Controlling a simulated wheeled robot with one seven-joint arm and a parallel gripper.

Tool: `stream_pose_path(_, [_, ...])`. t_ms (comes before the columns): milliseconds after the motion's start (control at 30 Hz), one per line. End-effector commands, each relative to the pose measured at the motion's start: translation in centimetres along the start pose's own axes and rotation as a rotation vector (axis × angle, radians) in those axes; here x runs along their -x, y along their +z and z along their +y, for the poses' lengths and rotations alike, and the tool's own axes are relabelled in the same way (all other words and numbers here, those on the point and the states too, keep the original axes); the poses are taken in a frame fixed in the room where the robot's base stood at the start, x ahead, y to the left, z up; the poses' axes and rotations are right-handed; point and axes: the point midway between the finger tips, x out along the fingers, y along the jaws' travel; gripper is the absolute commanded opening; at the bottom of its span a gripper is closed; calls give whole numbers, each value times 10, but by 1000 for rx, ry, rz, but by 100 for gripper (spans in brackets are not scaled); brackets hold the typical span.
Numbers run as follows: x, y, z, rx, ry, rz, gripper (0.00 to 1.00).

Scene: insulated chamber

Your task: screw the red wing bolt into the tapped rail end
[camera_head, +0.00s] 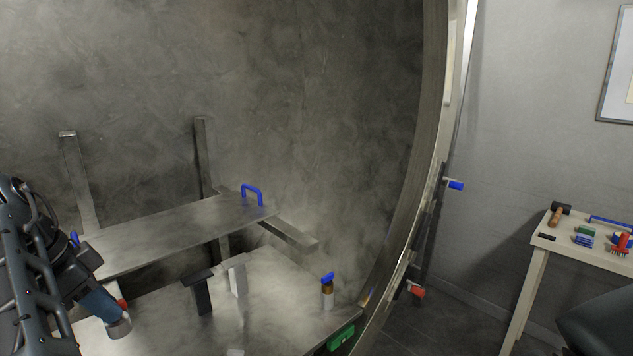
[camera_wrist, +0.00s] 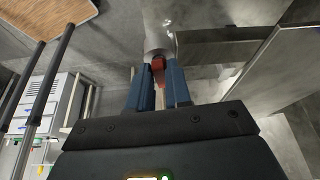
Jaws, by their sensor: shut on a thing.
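My gripper (camera_wrist: 158,82) has two blue fingers shut on the red wing bolt (camera_wrist: 158,65), which shows between the fingertips in the wrist view. A pale grey round metal piece (camera_wrist: 155,38), which looks like the rail end, lies directly beyond the bolt and in line with it. I cannot tell how far the bolt's thread is inside it, as the shank is hidden. In the head view my gripper (camera_head: 108,308) is at the lower left, with a bit of the red bolt (camera_head: 122,303) beside the fingertips and the grey round piece (camera_head: 119,327) just below.
A metal shelf (camera_head: 170,238) with a blue handle (camera_head: 252,190) lies behind my gripper. A tool table (camera_head: 590,256) stands outside, at right.

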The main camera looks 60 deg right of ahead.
Motion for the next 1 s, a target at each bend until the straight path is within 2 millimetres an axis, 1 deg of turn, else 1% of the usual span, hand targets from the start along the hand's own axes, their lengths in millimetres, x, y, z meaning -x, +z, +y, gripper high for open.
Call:
stream_pose_path(33, [-1,0,-1,-58,28,-4,0])
stream_pose_path(100, [-2,0,-1,-104,46,-1,0])
stream_pose_path(367, [-3,-1,-1,-98,43,1,0])
stream_pose_path(400, [-3,-1,-1,-97,43,1,21])
stream_pose_path(600, [-2,-1,-1,-96,41,0,40])
stream_pose_path(700, [-2,-1,-1,-96,41,0,48])
stream_pose_path(867, [-2,-1,-1,-95,40,0,47])
stream_pose_path(1000, [-1,-1,-1,-95,40,0,34])
